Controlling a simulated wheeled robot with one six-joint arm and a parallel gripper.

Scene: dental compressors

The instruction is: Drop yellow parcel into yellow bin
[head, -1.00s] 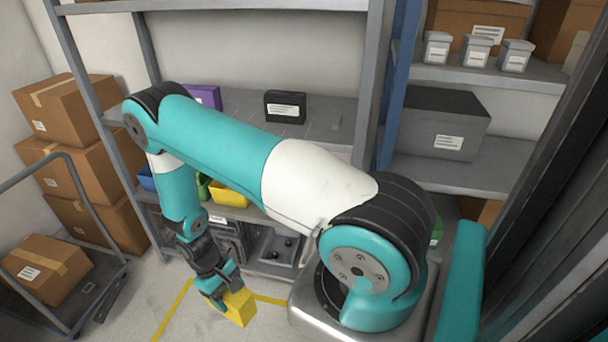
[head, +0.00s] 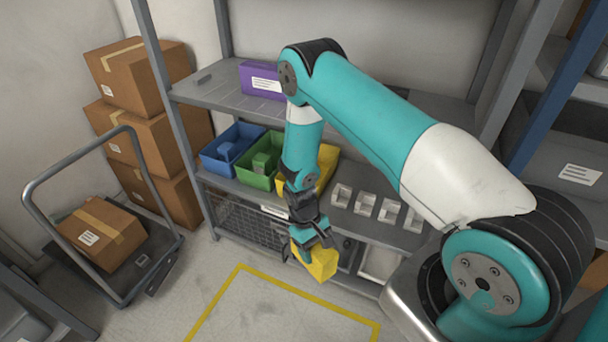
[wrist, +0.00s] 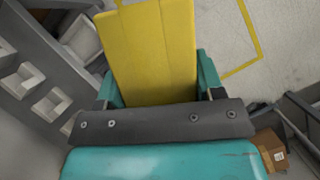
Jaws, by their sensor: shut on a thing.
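My gripper (head: 314,243) is shut on the yellow parcel (head: 318,264) and holds it in the air in front of the shelf unit, below the bin shelf's level in the picture. In the wrist view the parcel (wrist: 148,50) fills the space between the teal fingers. The yellow bin (head: 326,167) stands on the middle shelf, right of the green bin, partly hidden behind my arm. I cannot see fully into it.
A blue bin (head: 232,146) and a green bin (head: 262,163), each holding an item, stand left of the yellow bin. Small grey trays (head: 365,203) sit to its right. A trolley (head: 150,270) carries a carton (head: 102,235) at left. The yellow-taped floor is clear.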

